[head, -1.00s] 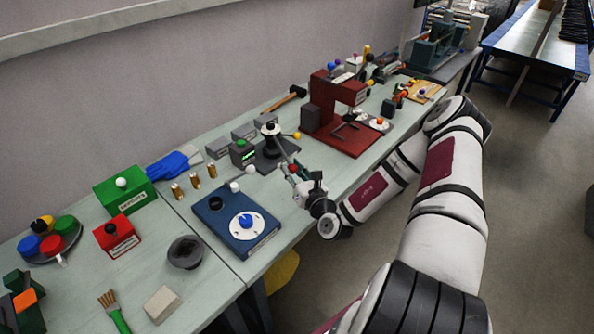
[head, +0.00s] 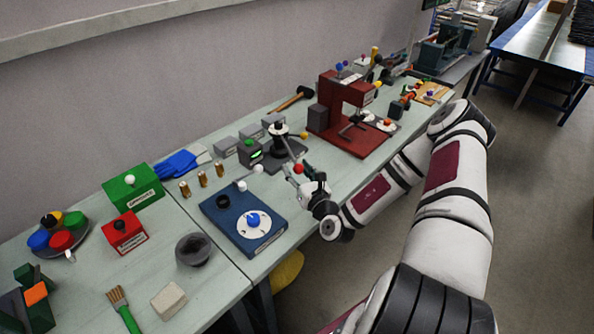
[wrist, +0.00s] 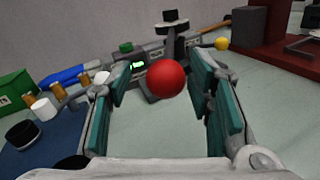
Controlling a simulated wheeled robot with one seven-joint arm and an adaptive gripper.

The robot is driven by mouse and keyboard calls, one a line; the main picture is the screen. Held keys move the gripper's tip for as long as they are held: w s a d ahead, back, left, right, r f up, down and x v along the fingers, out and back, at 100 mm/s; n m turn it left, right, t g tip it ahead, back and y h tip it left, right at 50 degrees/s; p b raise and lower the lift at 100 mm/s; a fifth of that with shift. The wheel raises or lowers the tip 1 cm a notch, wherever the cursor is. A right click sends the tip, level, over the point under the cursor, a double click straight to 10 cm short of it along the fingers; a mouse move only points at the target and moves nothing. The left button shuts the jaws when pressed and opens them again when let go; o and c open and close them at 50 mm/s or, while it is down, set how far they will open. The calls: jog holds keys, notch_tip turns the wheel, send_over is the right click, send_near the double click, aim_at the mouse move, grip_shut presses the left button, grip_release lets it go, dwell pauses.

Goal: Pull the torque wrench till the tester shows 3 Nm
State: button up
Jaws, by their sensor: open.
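The torque wrench (head: 288,148) is a thin bar running from the black-topped post of the tester toward the bench front. It ends in a red ball (head: 298,169). The tester's dark box (head: 251,153) has a small green-lit display, which also shows in the wrist view (wrist: 137,65); its figures are too small to read. My gripper (head: 298,172) is open at the wrench's end. In the wrist view the red ball (wrist: 166,79) is between my two teal-padded fingers (wrist: 167,95), with visible gaps on both sides. The bar behind the ball is mostly hidden.
A blue base with a white dial (head: 253,222) stands left of my gripper. A dark red press (head: 328,122) stands to the right, with a yellow ball (head: 303,134) nearby. Brass cylinders (head: 203,179) and a green box (head: 132,187) are farther left. The bench front below my gripper is clear.

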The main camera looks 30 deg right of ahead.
jog(key=s+a, duration=0.1)
jog(key=s, duration=1.1)
jog(key=shift+a, duration=0.35)
jog(key=shift+w, duration=0.1)
